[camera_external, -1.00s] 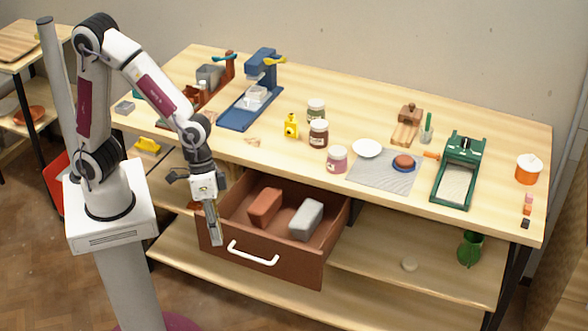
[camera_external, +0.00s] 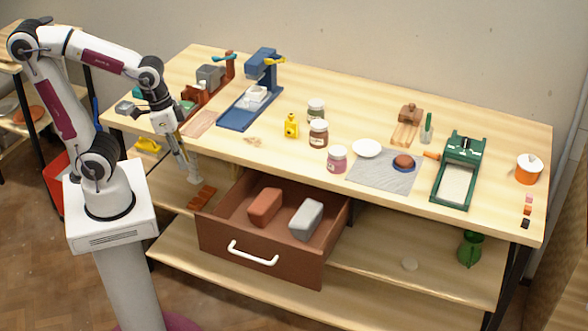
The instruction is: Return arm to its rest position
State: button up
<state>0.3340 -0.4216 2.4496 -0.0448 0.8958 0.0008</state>
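My arm stands on its white pedestal at the left, raised and bent at the elbow, with the forearm level. My gripper (camera_external: 183,158) hangs fingers down at the left front edge of the wooden workbench (camera_external: 310,95). It is to the left of the open drawer and apart from it. The fingers look narrow and close together, and I cannot tell whether they are open or shut. No held object is visible between them.
The brown drawer (camera_external: 225,248) is pulled out below the bench, holding a reddish block (camera_external: 265,207) and a grey block (camera_external: 306,220). A blue press (camera_external: 262,80) stands near the arm. Jars, a yellow bottle (camera_external: 291,125) and a green-framed tool (camera_external: 459,170) stand farther right.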

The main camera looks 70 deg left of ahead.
jog(key=s+a+r+n+t+y, duration=0.1)
jog(key=a+r+n+t, duration=0.2)
jog(key=a, duration=0.6)
notch_tip(320, 180, up, 3)
jog(key=shift+f+n, duration=0.15)
jog(key=shift+n, duration=0.15)
